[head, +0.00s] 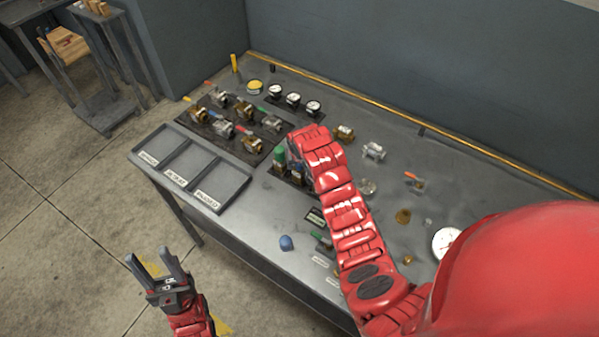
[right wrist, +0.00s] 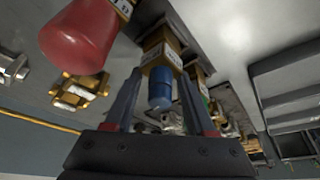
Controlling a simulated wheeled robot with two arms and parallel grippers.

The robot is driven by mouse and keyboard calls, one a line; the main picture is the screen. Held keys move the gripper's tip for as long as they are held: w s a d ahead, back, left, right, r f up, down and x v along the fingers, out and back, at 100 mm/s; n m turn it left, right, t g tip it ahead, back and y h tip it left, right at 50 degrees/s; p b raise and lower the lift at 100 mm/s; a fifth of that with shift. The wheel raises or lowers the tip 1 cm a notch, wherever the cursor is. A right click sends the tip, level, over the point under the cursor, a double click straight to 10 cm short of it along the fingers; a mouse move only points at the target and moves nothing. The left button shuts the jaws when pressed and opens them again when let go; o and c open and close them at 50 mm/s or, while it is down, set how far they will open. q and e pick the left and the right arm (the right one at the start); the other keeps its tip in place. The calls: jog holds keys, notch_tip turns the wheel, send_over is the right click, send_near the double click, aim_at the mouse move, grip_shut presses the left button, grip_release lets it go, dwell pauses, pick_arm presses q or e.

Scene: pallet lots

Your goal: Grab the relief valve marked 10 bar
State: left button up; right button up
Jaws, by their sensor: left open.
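In the right wrist view, a relief valve with a blue cap (right wrist: 160,92) and brass body stands between the fingers of my right gripper (right wrist: 161,72). The fingertips flank its body; whether they press on it cannot be told. Its label is too small to read surely. A red-capped valve (right wrist: 78,38) is close on the left, and a green-capped one is partly hidden behind on the right. In the head view, a green-capped valve (head: 279,155) shows beside my right arm, which hides most of that row. My left gripper (head: 152,256) is open and empty, off the table's front edge.
The grey table (head: 255,222) carries a labelled three-part tray (head: 217,207), several lever valves on a dark mat at the back left, and gauges (head: 293,99). A blue cap (head: 286,242) is near the front.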

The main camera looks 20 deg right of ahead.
grip_shut()
jog(key=shift+s+f, duration=0.2)
jog(key=shift+f, duration=0.05)
dwell(0.9)
